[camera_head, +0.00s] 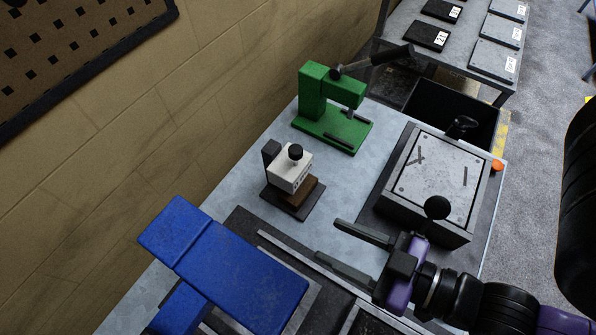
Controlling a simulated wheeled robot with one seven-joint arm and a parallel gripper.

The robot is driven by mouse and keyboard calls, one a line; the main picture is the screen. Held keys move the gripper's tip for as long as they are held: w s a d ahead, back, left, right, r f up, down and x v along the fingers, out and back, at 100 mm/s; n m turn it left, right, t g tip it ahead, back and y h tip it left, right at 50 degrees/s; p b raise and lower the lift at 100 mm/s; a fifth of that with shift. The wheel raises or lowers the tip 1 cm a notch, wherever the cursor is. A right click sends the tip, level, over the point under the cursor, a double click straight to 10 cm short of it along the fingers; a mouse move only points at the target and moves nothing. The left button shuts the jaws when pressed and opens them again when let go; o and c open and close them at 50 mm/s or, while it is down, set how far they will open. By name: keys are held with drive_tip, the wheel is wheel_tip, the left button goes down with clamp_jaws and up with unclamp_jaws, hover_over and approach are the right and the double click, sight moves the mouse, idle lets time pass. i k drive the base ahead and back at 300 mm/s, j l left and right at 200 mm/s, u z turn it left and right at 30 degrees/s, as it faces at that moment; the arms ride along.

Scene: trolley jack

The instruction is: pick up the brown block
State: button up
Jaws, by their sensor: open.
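The brown block (302,191) lies low on a dark base plate (279,203), partly hidden under a white block with a black knob (289,169). Only its front and right edges show. My gripper (327,240) is open and empty, with its two dark fingers pointing left. It is to the lower right of the brown block and apart from it. Whether the fingers are above the table or how high cannot be told.
A green press (329,109) with a lever stands behind. A grey box with a flat top (434,175) and black knobs stands at the right. A large blue part (226,258) fills the front left. Bare table (349,191) lies between the brown block and the grey box.

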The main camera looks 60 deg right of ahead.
sight(296, 202)
drive_tip(key=k, duration=0.2)
drive_tip(key=k+j+u, duration=0.15)
drive_tip(key=j, duration=0.25)
drive_tip(key=k+j+u, duration=0.2)
drive_tip(key=j, duration=0.25)
drive_tip(key=k+j+u, duration=0.1)
drive_tip(key=j, duration=0.2)
drive_tip(key=k+j+u, duration=0.15)
drive_tip(key=j, duration=0.15)
drive_tip(key=i+l, duration=0.05)
